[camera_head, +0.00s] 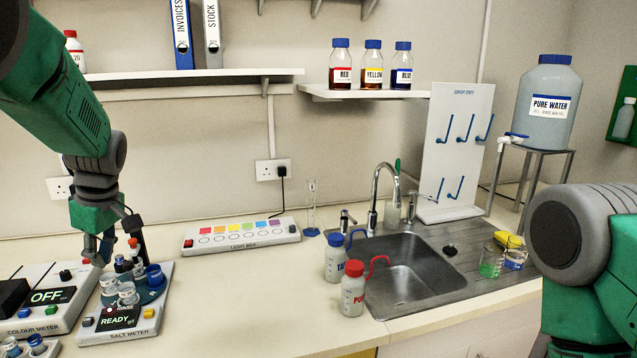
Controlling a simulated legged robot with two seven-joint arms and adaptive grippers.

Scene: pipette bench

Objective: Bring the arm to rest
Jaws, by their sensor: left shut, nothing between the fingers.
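My left arm comes in from the upper left, green and grey. My left gripper (98,250) points down, shut and empty, between the colour meter and the salt meter. It overlaps the back of the salt meter (130,322) in the picture; I cannot tell whether it touches anything. The salt meter's screen reads READY. The colour meter (40,298) at the left reads OFF. My right arm shows as a large grey joint and green link at the right edge. Its gripper is out of view.
A sink (425,283) lies right of centre, with two wash bottles, one blue-capped (335,258) and one red-capped (352,290), at its left. Two beakers (492,262) stand on the drainer. The middle counter (240,290) is clear.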

